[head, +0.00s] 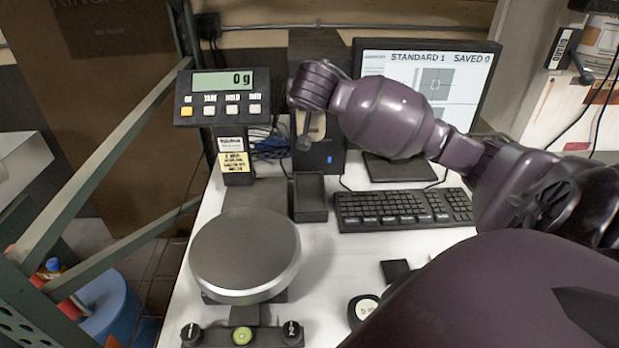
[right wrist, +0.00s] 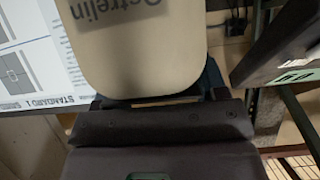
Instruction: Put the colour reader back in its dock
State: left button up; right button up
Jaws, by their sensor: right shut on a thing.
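The colour reader, a beige rounded body with dark lettering, fills the upper middle of the right wrist view (right wrist: 140,50). In the head view only a small beige part of it (head: 317,126) shows beside my right gripper (head: 306,132), which is shut on it. The gripper holds it in the air, above a small black open-topped holder (head: 310,197) that looks like the dock. The reader is apart from this holder. Much of the reader is hidden behind my wrist in the head view. My left gripper is not in view.
A scale with a round grey pan (head: 245,250) and a display reading 0 g (head: 222,96) stands left of the holder. A keyboard (head: 405,208) and monitor (head: 470,85) are to the right. A black tower with a blue light (head: 333,165) stands behind.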

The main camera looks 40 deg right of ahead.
notch_tip(320, 180, down, 19)
jog(key=shift+p, duration=0.75)
jog(key=shift+f, duration=0.2)
jog(key=o, duration=1.5)
jog(key=shift+r, duration=0.1)
jog(key=b+v, duration=0.1)
jog(key=v, duration=1.1)
jog(key=shift+a, duration=0.1)
jog(key=shift+s, duration=0.1)
